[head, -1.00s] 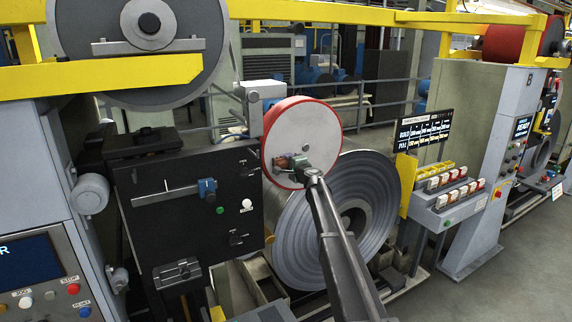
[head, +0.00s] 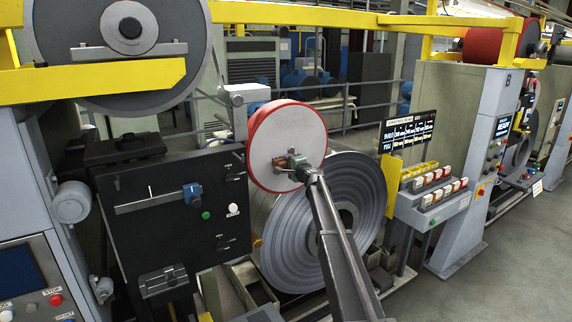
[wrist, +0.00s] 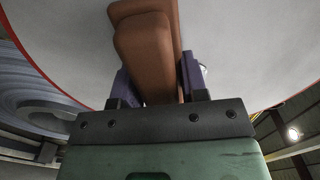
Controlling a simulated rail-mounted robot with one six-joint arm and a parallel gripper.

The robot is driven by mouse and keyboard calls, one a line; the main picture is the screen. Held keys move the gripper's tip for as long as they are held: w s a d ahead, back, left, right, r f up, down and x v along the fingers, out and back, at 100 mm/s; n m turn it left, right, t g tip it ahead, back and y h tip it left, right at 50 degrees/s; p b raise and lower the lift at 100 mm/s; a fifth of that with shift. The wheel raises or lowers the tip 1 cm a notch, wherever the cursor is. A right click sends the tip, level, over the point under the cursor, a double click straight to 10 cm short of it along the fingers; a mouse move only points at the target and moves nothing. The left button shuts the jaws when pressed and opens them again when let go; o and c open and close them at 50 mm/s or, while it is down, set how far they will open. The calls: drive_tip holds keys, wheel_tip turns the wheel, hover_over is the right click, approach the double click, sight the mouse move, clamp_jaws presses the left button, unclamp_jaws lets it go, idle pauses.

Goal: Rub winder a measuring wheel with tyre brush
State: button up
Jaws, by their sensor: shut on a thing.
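The measuring wheel (head: 275,132) is a pale disc with a red rim, standing upright in front of the large steel coil in the head view. Its pale face (wrist: 240,45) and red edge fill much of the wrist view. In the wrist view my gripper (wrist: 155,85) is shut on a brown block-like thing, likely the tyre brush (wrist: 148,45). The brush's far end lies against or very near the wheel face; I cannot tell if they touch. Its bristles are hidden.
A black panel (head: 140,215) with a small blue device stands left of the wheel. The grey steel coil (head: 375,200) is behind my arm. A rack of small boxes (head: 435,190) stands to the right. Yellow beams (head: 300,14) run overhead. Floor is clear at right.

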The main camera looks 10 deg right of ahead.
sight(261, 165)
drive_tip(key=shift+s+a, duration=0.55)
drive_tip(key=shift+a, duration=1.2)
drive_tip(key=shift+s+a, duration=0.55)
drive_tip(key=shift+a, duration=1.15)
drive_tip(key=shift+s+a, duration=0.55)
drive_tip(key=shift+a, duration=1.2)
drive_tip(key=shift+s+d, duration=0.1)
drive_tip(key=shift+v, duration=2.9)
drive_tip(key=v, duration=0.3)
